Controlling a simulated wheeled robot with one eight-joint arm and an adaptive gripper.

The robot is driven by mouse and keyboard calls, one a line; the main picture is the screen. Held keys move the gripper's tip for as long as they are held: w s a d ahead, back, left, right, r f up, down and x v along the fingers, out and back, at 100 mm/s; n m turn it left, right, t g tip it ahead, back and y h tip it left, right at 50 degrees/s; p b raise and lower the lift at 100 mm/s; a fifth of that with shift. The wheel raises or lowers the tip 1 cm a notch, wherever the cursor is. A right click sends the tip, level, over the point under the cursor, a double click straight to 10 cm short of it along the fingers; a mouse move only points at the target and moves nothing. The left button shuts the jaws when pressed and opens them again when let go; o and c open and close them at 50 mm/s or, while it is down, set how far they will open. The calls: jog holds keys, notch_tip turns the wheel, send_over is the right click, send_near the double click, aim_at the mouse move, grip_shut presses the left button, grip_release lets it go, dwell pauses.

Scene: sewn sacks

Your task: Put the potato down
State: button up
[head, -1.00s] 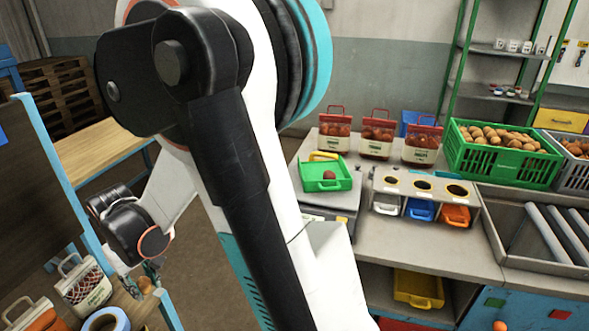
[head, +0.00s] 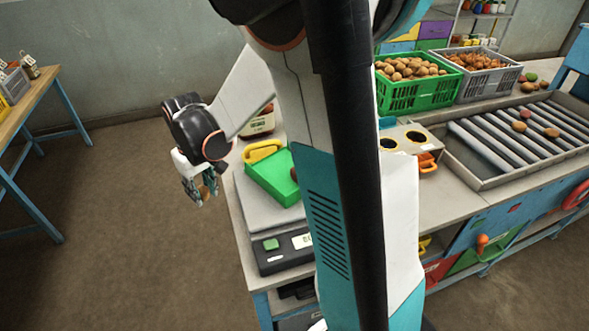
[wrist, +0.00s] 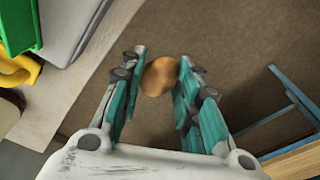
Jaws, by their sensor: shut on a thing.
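My gripper (head: 204,194) is left of the workbench in the head view, above the brown floor. It is shut on a round brown potato (wrist: 160,76), which shows between its teal fingers in the wrist view. In the head view the potato (head: 208,184) is small and partly covered by the fingers. A green tray (head: 274,180) sits on the weighing scale (head: 246,212), to the right of my gripper.
The workbench (head: 246,262) has its left edge close to my gripper. A green crate of potatoes (head: 408,92), a grey crate (head: 492,78) and a roller tray (head: 478,172) stand to the right. A wooden table (head: 32,90) is at the far left, with clear floor between.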

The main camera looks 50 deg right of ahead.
aim_at(274, 169)
jog(key=shift+n, duration=0.3)
jog(key=d+r+p, duration=0.3)
jog(key=d+r, duration=0.4)
jog(key=shift+d+r, duration=0.1)
jog(key=shift+d, duration=0.3)
jog(key=s+d+r+n+p, duration=0.1)
jog(key=s+d+r+p, duration=0.1)
jog(key=d+r, duration=0.3)
jog(key=s+d+r+p, duration=0.1)
jog(key=d+r+p, duration=0.2)
jog(key=d+r, duration=0.3)
jog(key=d, duration=0.2)
jog(key=shift+s+d+r+n+y+p, duration=0.25)
jog(key=shift+s+d+n+y+p, duration=0.05)
jog(key=shift+s+d+n, duration=0.1)
jog(key=f+b, duration=0.1)
jog(key=f, duration=0.5)
jog(key=f+b, duration=0.1)
jog(key=f, duration=0.6)
jog(key=f+b, duration=0.1)
jog(key=f, duration=0.5)
jog(key=shift+s+d+f+b, duration=0.1)
jog(key=shift+d+f+b, duration=0.15)
jog(key=shift+f+b, duration=0.1)
jog(key=shift+f, duration=0.15)
jog(key=o, duration=0.8)
jog(key=shift+c, duration=0.2)
jog(key=shift+o, duration=1.1)
